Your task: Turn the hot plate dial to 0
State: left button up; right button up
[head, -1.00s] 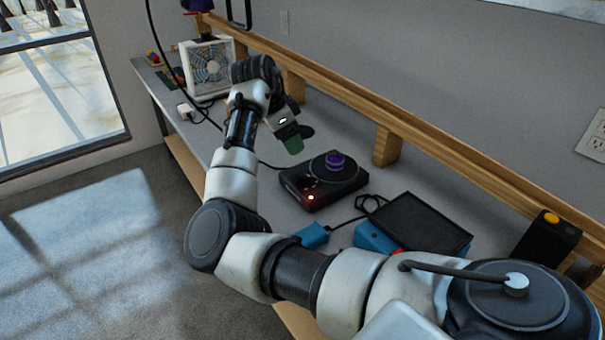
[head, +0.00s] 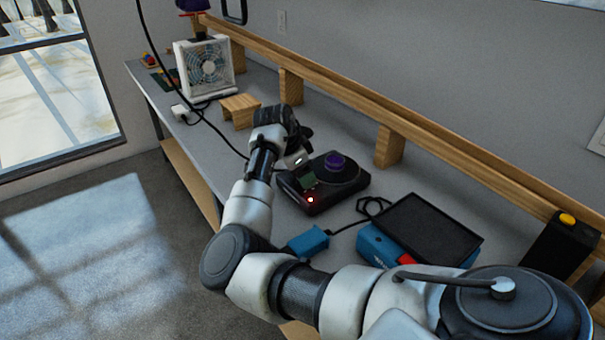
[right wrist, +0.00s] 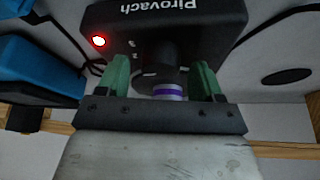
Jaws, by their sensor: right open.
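The hot plate (head: 345,190) is a black box with a lit red light on its front and a round dark top. A purple object (head: 335,161) sits on top. My right gripper (head: 307,181) is at the front of the hot plate. In the right wrist view the hot plate (right wrist: 215,18) appears upside down. My open green fingers (right wrist: 160,78) stand on either side of the dark dial (right wrist: 158,52); I cannot tell whether they touch it. The dial's setting is not readable. My left gripper is out of view.
A small wooden stand (head: 240,108) and a white fan (head: 207,68) are farther left. A wooden rail (head: 350,97) runs along the wall.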

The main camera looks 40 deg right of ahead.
jog(key=shift+d+f, duration=0.1)
jog(key=shift+f, duration=0.2)
jog(key=c, duration=0.9)
jog(key=shift+s+r+n+p, duration=0.1)
jog(key=shift+r+n+p, duration=0.15)
jog(key=shift+p, duration=0.5)
jog(key=n+t+p, duration=0.1)
jog(key=n+p, duration=0.3)
jog(key=p, duration=0.2)
jog(key=n+t+p, duration=0.2)
jog(key=n+p, duration=0.2)
jog(key=p, duration=0.3)
jog(key=n+t+y+p, duration=0.1)
jog(key=n+p, duration=0.3)
jog(key=p, duration=0.3)
jog(key=shift+s+d+r+n+t, duration=0.15)
jog(key=shift+n+t, duration=0.1)
jog(key=shift+t, duration=0.15)
jog(key=shift+f+n+t+y+p, duration=0.15)
jog(key=shift+n+y+p, duration=0.15)
jog(key=shift+n+p, duration=0.45)
jog(key=shift+f+n+t+y+p, duration=0.15)
jog(key=shift+n+y+p, duration=0.15)
jog(key=shift+n+p, duration=0.4)
jog(key=o, duration=0.9)
